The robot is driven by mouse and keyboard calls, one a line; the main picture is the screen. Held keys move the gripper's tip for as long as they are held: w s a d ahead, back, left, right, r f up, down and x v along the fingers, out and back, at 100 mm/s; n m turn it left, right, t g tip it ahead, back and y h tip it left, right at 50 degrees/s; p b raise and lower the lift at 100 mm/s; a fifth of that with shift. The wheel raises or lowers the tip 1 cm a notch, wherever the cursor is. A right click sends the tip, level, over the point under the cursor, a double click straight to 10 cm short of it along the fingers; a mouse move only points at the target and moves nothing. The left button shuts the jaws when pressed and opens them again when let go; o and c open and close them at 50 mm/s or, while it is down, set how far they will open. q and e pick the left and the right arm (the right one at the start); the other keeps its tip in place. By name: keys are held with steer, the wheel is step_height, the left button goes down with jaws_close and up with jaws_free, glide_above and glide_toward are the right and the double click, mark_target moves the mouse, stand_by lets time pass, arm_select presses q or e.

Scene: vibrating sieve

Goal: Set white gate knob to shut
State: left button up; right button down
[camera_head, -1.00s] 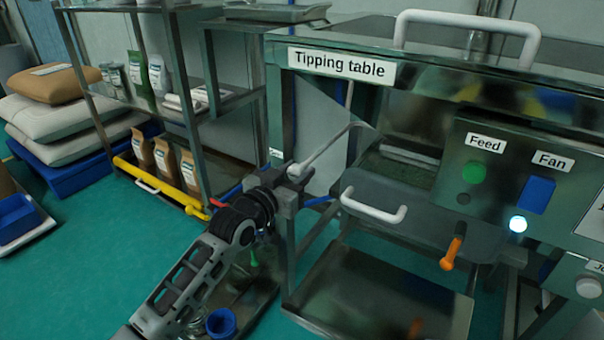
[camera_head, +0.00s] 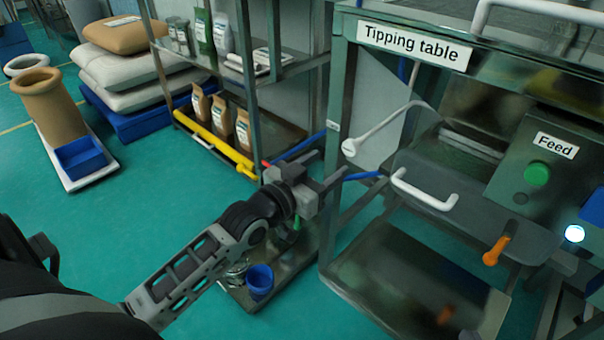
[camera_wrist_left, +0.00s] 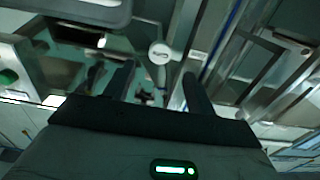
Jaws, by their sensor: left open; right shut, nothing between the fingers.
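The white gate knob (camera_head: 349,148) is the round end of a white lever (camera_head: 385,125) that slopes down and to the left from the front of the tipping table. My left gripper (camera_head: 328,172) is open, just below and left of the knob, with a small gap between them in the head view. In the left wrist view the knob (camera_wrist_left: 160,52) shows beyond the left gripper (camera_wrist_left: 158,85), between the lines of its two fingers, and nothing is in its grip. My right gripper is not in view.
A white bar handle (camera_head: 425,190) and an orange-handled lever (camera_head: 496,248) sit to the right of the knob. A steel shelf rack (camera_head: 262,70) stands at the left. A blue cup (camera_head: 260,282) is below my left arm.

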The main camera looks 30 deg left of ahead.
arm_select(q)
steer(key=s+a+p, duration=0.1)
steer(key=s, duration=0.5)
steer(key=shift+s, duration=0.2)
arm_select(e)
steer(key=shift+w+d+f+g+h, duration=0.15)
steer(key=shift+f+g, duration=0.1)
steer(key=shift+f, duration=0.2)
steer(key=shift+s+d+f+g+h, duration=0.15)
steer(key=shift+f+g, duration=0.1)
steer(key=shift+f, duration=0.2)
arm_select(q)
steer(key=shift+a, duration=0.1)
arm_select(e)
steer(key=shift+w, duration=0.1)
